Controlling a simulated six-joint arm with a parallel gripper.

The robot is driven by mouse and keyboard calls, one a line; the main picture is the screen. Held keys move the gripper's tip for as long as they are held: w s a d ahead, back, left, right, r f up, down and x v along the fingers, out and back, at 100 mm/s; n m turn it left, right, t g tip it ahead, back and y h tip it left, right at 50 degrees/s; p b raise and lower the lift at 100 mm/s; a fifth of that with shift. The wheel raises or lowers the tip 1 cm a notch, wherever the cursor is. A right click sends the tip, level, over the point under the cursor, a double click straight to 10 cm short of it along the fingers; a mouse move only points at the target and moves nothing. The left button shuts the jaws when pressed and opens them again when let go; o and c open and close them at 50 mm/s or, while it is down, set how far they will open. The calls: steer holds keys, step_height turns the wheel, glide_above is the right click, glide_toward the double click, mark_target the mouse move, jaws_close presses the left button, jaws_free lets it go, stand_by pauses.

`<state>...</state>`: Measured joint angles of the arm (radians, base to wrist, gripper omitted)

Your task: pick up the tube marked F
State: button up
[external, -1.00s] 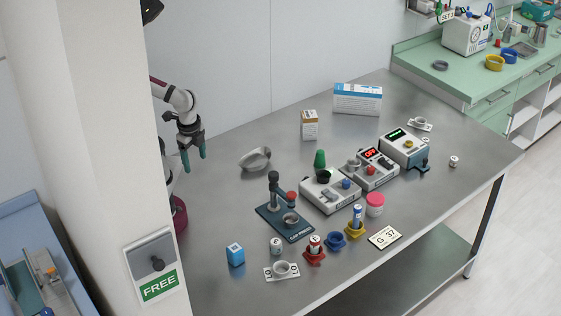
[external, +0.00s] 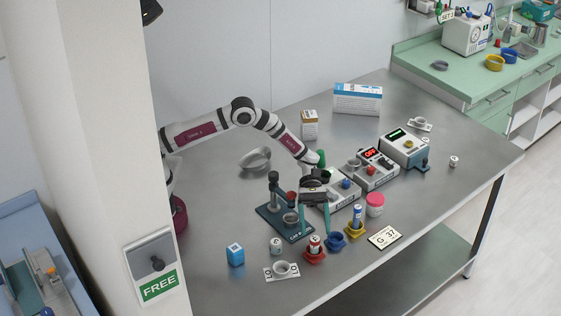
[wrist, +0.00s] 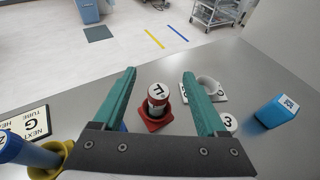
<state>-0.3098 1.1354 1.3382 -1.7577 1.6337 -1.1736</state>
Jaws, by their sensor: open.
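A tube with a red band and a white cap (wrist: 157,91) stands upright in a red holder (wrist: 151,122) in the wrist view. The cap's letter is turned and looks like an F, though I cannot be sure. In the external view the same tube (external: 314,242) stands near the table's front edge. My gripper (external: 315,233) is over this part of the table, its teal fingers pointing down. In the wrist view my gripper (wrist: 158,73) is open and empty, with the tube showing between its fingers, apart from both.
A white plate with a ring (external: 282,269), a small white cylinder (external: 275,245) and a blue box (external: 235,254) lie to the left. A press-like stand (external: 270,222) is close behind.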

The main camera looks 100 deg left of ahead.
mark_target(315, 246)
step_height(315, 246, down, 4)
steer(key=shift+r, duration=0.15)
steer(key=x, duration=0.5)
jaws_close()
